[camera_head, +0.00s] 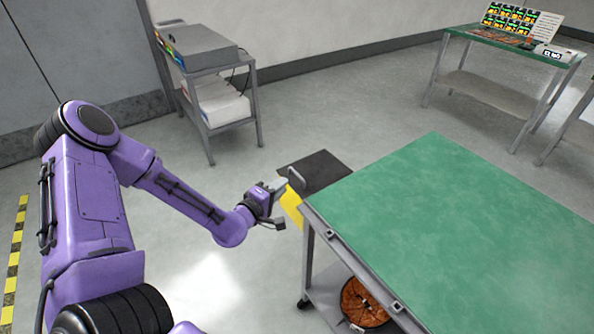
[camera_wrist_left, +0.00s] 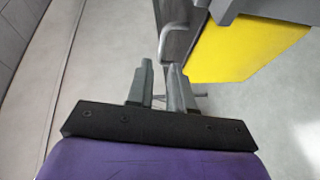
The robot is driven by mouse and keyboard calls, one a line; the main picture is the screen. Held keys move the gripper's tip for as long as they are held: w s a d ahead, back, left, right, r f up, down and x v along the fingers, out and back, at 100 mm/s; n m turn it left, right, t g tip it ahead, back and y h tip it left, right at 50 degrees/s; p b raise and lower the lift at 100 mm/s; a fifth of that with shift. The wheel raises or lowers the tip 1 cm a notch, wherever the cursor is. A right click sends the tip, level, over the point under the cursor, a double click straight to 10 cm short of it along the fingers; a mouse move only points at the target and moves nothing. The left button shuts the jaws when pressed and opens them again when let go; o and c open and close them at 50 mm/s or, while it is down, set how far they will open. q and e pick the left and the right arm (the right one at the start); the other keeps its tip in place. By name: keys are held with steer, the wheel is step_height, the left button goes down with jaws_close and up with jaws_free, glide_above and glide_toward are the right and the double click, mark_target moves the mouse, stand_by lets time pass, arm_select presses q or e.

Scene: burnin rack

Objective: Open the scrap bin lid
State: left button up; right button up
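The scrap bin stands beside the green-topped table, with a dark flat lid (camera_head: 318,168) and a yellow body (camera_head: 291,208). The lid lies flat and looks closed. A grey upright handle (camera_head: 297,181) is on the lid's near left edge. My left gripper (camera_head: 281,186) is right at this handle. In the left wrist view the two fingers (camera_wrist_left: 162,66) are apart, with the grey handle (camera_wrist_left: 172,45) just ahead of and partly between their tips; contact cannot be told. The yellow bin side (camera_wrist_left: 245,48) shows to the right there. My right gripper is not in view.
The green table (camera_head: 470,210) is bare on top and stands close right of the bin. A round brown item (camera_head: 362,302) sits on its lower shelf. A grey cart (camera_head: 215,100) and another green table (camera_head: 515,48) stand farther back. The floor left of the bin is clear.

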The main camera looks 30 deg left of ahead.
mark_target(297, 174)
arm_select(q)
steer(key=w, duration=0.3)
steer(key=w+f, duration=0.1)
steer(key=w, duration=0.2)
steer(key=w+f, duration=0.1)
steer(key=w, duration=0.2)
steer(key=shift+w+b, duration=0.2)
steer(key=shift+b, duration=0.1)
jaws_close()
